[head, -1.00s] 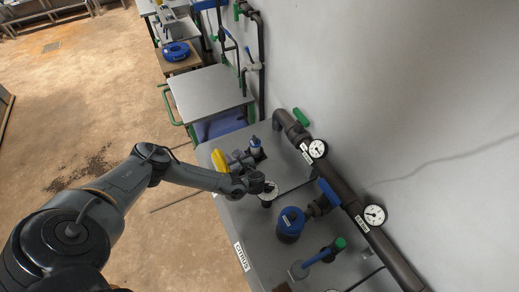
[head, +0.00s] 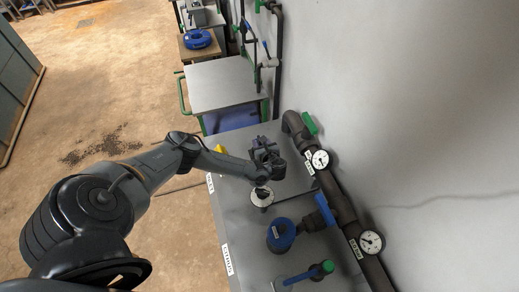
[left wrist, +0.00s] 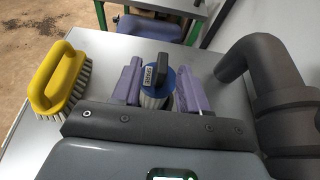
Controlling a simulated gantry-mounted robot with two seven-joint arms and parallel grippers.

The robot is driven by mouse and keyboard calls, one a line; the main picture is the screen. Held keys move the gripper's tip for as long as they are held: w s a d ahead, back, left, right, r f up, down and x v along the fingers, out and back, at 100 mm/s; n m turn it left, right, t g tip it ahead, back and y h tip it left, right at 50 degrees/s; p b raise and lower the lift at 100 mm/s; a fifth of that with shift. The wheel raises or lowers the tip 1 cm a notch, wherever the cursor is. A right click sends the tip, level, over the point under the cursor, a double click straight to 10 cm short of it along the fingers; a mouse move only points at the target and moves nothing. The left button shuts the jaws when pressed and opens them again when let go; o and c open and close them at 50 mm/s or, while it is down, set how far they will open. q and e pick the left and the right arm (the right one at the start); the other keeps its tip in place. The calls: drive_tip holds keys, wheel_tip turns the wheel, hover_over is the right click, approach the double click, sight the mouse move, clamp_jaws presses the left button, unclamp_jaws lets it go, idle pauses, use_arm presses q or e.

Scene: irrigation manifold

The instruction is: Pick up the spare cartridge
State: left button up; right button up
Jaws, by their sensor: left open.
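The spare cartridge (left wrist: 155,72) has a blue top, a dark handle, a small label and a pale ribbed body. In the left wrist view it stands between the two purple fingers of my left gripper (left wrist: 160,82). The gripper is open, with one finger on each side of the cartridge. A thin gap shows at the left finger; whether the right finger touches is unclear. In the head view my left gripper (head: 266,157) is over the far part of the grey bench and hides the cartridge. My right gripper is not in view.
A yellow brush (left wrist: 58,78) lies left of the gripper on the grey bench (head: 226,212). A dark pipe (left wrist: 262,68) with gauges runs close on the right along the wall. A white-topped round part (head: 261,196) and a blue-capped housing (head: 281,236) stand nearer me.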

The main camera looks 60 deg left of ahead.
sight(258, 136)
use_arm(q)
drive_tip(key=shift+r+b+x, duration=0.15)
drive_tip(key=shift+b+x, duration=0.2)
drive_tip(key=shift+x, duration=0.95)
drive_tip(key=shift+r+b+x, duration=0.1)
drive_tip(key=shift+b+x, duration=0.2)
drive_tip(key=shift+x, duration=1)
drive_tip(key=shift+w, duration=0.1)
clamp_jaws()
